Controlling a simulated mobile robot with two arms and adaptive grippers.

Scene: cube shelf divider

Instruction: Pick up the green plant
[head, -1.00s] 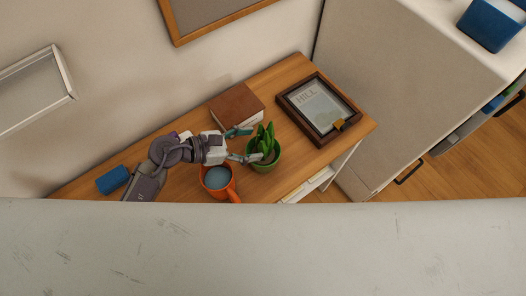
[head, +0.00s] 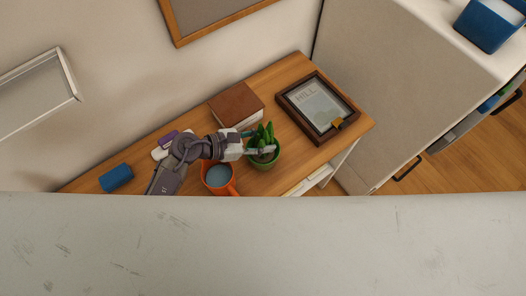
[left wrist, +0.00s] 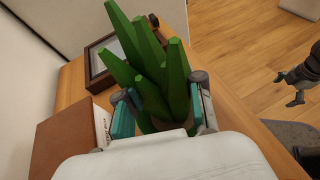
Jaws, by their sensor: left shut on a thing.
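My right gripper is not clearly seen in the head view.
An orange mug (head: 219,178) with bluish liquid stands close beside my left gripper. A brown book (head: 235,103) lies behind, and a dark picture frame (head: 318,107) lies to the right. A pale surface (head: 260,245) blocks the lower view.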

